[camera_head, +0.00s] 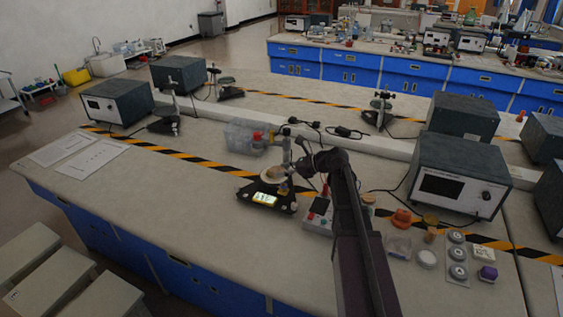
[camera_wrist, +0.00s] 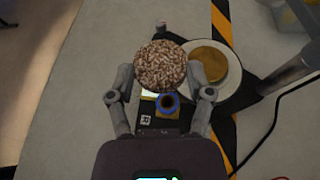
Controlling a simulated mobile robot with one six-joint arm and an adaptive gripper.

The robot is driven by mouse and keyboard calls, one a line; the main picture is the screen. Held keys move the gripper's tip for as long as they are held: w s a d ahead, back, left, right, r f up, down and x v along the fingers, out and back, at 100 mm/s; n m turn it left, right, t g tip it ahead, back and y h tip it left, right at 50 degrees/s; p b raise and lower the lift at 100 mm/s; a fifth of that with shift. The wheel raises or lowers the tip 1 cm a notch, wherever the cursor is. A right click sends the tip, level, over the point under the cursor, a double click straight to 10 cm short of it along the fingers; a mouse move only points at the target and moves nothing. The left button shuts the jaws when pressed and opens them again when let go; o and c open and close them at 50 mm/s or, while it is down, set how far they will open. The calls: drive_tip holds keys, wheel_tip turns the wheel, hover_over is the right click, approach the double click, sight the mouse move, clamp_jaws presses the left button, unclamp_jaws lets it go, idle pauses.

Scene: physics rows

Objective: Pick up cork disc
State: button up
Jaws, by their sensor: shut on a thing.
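The cork disc (camera_wrist: 160,65), round with a speckled brown and white face, sits between the two fingers of my gripper (camera_wrist: 163,77) in the wrist view. The fingers touch it from both sides, so my gripper is shut on it. Just right of it is a white round plate with a golden-brown centre (camera_wrist: 211,56); the disc overlaps its left edge in the picture. I cannot make out the cork disc clearly in the head view, where my arm reaches in above the black stand.
A black stand with a lit display (camera_head: 264,198) is on the bench below my gripper. A blue ring (camera_wrist: 168,101) shows beneath the fingers. A clear bin (camera_head: 240,136) stands behind, and a large grey instrument (camera_head: 460,175) stands to the right.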

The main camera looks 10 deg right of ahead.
drive_tip(key=s, duration=0.9)
drive_tip(key=shift+s+r+p, duration=0.25)
drive_tip(key=shift+r+p, duration=0.1)
drive_tip(key=shift+r, duration=0.05)
